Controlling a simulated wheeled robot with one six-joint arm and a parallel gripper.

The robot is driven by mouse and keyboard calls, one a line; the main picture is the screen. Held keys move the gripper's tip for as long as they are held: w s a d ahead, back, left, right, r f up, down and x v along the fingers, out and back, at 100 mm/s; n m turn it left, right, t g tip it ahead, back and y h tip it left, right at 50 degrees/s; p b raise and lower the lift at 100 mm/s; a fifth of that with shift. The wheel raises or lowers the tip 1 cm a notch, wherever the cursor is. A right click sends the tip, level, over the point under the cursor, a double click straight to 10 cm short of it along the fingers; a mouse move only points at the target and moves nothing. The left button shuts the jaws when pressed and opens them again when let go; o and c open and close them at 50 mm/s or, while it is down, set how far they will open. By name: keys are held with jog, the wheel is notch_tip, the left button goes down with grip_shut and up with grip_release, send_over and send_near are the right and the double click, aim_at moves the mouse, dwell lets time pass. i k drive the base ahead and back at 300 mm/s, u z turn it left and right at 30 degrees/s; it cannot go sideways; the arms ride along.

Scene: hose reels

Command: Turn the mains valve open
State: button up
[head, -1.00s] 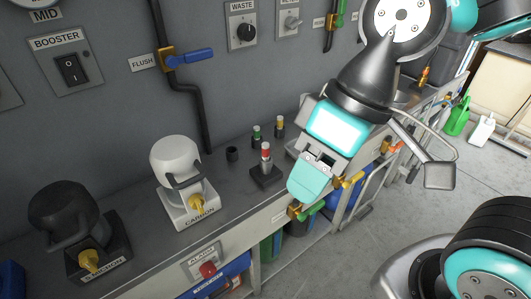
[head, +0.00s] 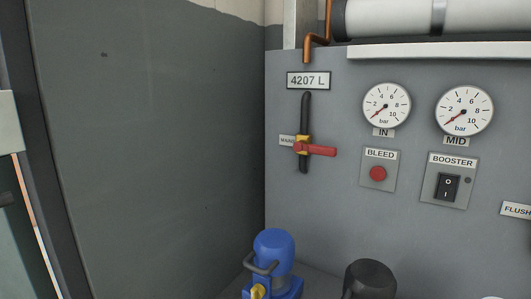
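The lever points right, about level, across the pipe. A small label reading MAINS (head: 287,140), partly hidden, sits left of the valve. My gripper is outside the head view now, so its state does not show.
A meter reading 4207 L (head: 308,80) is above the valve. Two gauges (head: 386,106), (head: 464,110) have needles pointing low. A BLEED button (head: 377,173) and BOOSTER switch (head: 447,187) are to the right. A blue canister (head: 273,250) and black canister (head: 370,279) stand below.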

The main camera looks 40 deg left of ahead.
aim_at(330, 151)
jog(key=u, duration=1.15)
jog(key=k, duration=1.3)
jog(key=u, duration=0.75)
jog(key=i, duration=1.15)
jog(key=z, duration=0.65)
jog(key=i, duration=0.45)
jog(key=z, duration=0.45)
